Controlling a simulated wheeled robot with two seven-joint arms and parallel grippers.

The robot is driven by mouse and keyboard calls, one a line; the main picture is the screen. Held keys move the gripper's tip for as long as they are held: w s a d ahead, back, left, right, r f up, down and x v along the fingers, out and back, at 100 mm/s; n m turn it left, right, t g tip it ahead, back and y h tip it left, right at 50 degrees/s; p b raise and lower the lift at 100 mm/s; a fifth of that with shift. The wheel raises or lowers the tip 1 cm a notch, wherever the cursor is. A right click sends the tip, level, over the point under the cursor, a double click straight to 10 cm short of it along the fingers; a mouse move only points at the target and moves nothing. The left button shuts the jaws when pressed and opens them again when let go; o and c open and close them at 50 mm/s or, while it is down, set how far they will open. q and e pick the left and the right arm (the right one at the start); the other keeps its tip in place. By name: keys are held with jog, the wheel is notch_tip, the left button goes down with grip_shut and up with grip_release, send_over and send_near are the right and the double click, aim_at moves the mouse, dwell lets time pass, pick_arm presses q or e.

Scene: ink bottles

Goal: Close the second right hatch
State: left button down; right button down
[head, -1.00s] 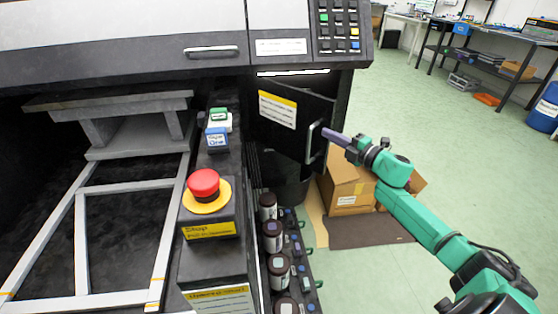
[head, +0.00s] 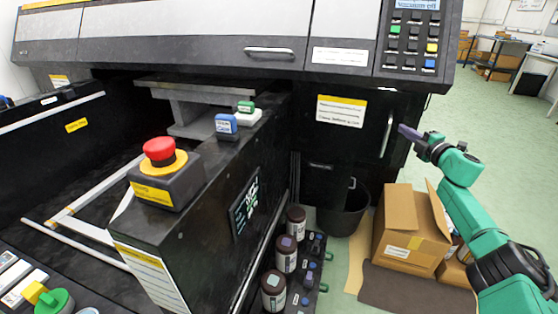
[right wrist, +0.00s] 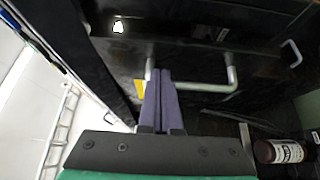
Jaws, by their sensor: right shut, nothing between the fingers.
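The black hatch (head: 365,112) has a yellow-and-white label and a silver upright handle (head: 387,135). It sits under the keypad end of the machine and looks nearly in line with the front; I cannot tell whether it is fully shut. My right gripper (head: 404,131) is just right of the handle, with its purple fingers pointing at the hatch. In the right wrist view, the closed fingers (right wrist: 161,85) overlap one end of the handle (right wrist: 205,88); they hold nothing, and contact is unclear. My left gripper is not in view.
A black bin (head: 343,215) and an open cardboard box (head: 400,235) stand on the floor beneath. A red stop button (head: 160,150) is at left.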

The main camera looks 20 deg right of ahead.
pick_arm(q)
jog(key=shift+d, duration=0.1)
pick_arm(e)
jog(key=shift+w, duration=0.1)
dwell(0.6)
